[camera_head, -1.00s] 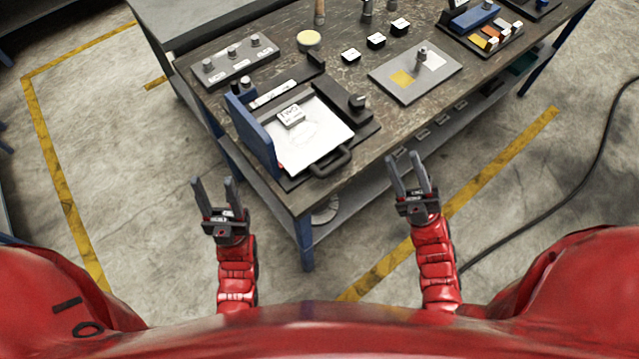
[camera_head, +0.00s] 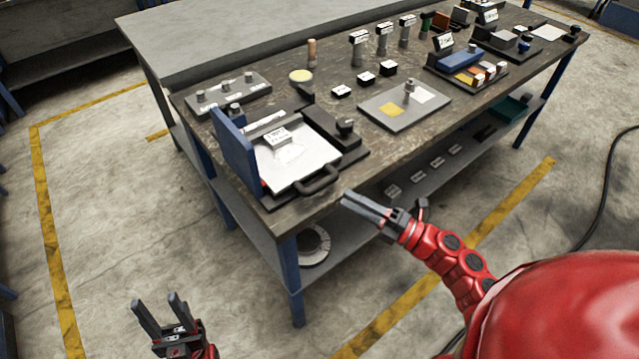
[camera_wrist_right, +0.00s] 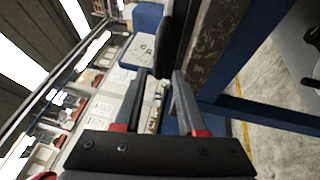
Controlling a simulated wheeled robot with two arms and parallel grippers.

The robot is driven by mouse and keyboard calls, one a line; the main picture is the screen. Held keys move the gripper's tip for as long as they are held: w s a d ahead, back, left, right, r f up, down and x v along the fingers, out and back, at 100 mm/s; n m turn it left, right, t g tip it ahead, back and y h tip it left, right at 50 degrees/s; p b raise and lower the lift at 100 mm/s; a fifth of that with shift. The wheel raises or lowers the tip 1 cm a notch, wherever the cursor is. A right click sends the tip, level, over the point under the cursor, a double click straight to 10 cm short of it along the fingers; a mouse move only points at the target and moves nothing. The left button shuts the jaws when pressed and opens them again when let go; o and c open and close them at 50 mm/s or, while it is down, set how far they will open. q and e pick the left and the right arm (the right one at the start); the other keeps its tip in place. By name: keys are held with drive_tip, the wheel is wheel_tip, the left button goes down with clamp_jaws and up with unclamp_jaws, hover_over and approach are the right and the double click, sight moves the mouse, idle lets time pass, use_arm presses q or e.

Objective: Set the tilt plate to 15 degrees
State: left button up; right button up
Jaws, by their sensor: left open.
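The tilt plate (camera_head: 296,160) is a pale flat plate with a black handle (camera_head: 318,180) on its front edge, at the near left of the workbench. A blue upright side wall (camera_head: 234,150) stands at its left, and a black block with a knob (camera_head: 345,127) at its right. A small labelled block (camera_head: 276,137) lies on the plate. I cannot read the plate's angle. My right gripper (camera_head: 347,198) is open and empty by the bench's front edge, right of the handle and apart from it. Its fingers also show in the right wrist view (camera_wrist_right: 159,78). My left gripper (camera_head: 153,299) is open and empty, low over the floor.
The workbench (camera_head: 345,165) also holds a grey base with several knobs (camera_head: 228,93), a grey board with a peg (camera_head: 405,106) and a tray of coloured pieces (camera_head: 468,70). Small labelled black blocks (camera_head: 366,79) stand mid-bench. The floor in front is clear.

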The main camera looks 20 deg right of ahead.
sight(321, 182)
drive_tip(key=x, duration=0.8)
drive_tip(key=shift+w+a, duration=0.2)
drive_tip(key=shift+c, duration=0.3)
clamp_jaws()
drive_tip(key=shift+r+p, duration=0.1)
drive_tip(key=shift+p, duration=0.2)
idle(0.5)
